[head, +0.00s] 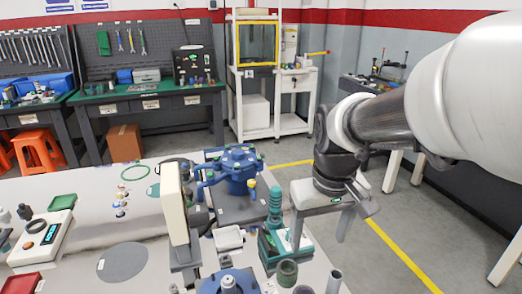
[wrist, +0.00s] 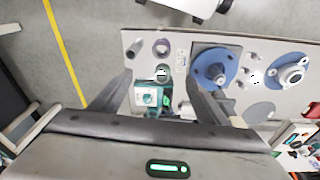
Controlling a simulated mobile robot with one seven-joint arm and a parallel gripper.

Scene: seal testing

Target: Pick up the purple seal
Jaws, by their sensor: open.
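A short ring (wrist: 162,47) with a dull purplish tint stands on the table near its edge in the wrist view; it is probably the purple seal, but the colour is faint. In the head view a greyish ring (head: 303,290), cut by the bottom edge, appears to be the same one. A dark green ring (head: 287,272) stands beside it and also shows in the wrist view (wrist: 162,73). My gripper (head: 319,242) is open and empty, pointing down above the table's right side. In the wrist view the fingertips (wrist: 158,72) spread apart either side of the dark green ring's position.
A grey cylinder (head: 334,281) is beside the rings. A blue flanged housing (head: 238,168) and an upright beige panel (head: 174,203) stand further left. Floor lies open right of the table.

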